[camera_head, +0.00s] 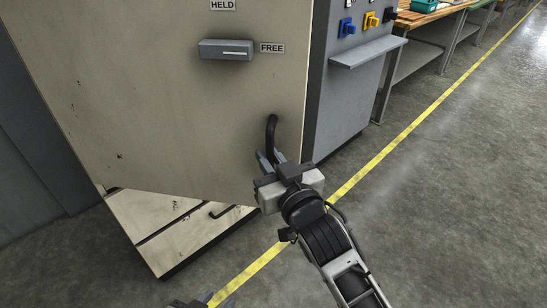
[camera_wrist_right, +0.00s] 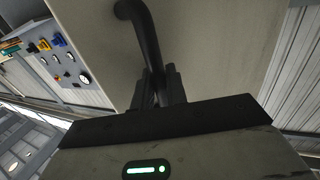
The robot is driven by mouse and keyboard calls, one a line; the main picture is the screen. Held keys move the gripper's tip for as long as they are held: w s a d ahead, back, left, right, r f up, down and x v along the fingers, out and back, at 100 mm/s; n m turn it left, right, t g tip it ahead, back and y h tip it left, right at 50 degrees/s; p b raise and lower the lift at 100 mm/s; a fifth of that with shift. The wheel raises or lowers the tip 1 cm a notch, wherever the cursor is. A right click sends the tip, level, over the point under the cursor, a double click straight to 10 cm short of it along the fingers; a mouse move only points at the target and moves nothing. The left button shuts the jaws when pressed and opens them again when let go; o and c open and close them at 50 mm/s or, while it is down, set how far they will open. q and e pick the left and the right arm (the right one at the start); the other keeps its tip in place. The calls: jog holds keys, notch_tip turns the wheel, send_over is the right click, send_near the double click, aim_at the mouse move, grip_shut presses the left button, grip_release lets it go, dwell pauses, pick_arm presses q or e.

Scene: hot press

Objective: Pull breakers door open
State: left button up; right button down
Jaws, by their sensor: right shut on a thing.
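The beige door (camera_head: 190,130) fills much of the head view's left half. Its bottom edge runs at an angle to the lower cabinet front, so it stands partly open, its right side swung out. A black bar handle (camera_head: 271,132) is near its lower right edge. My right gripper (camera_head: 270,162) is shut on this handle. In the right wrist view the handle (camera_wrist_right: 146,40) runs down between the fingers (camera_wrist_right: 158,88). Only the dark tips of my left gripper (camera_head: 205,303) show at the bottom edge of the head view; their opening is unclear.
A grey lever (camera_head: 226,49) with HELD and FREE labels is on the door. A grey control cabinet (camera_head: 340,75) with a shelf (camera_head: 368,51) stands behind right. Below the door is a beige lower cabinet (camera_head: 165,225). The floor (camera_head: 450,200) at right is clear, with a yellow line.

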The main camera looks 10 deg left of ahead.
jog(key=c, duration=1.5)
grip_release()
jog(key=b+v, duration=0.1)
jog(key=v, duration=1.5)
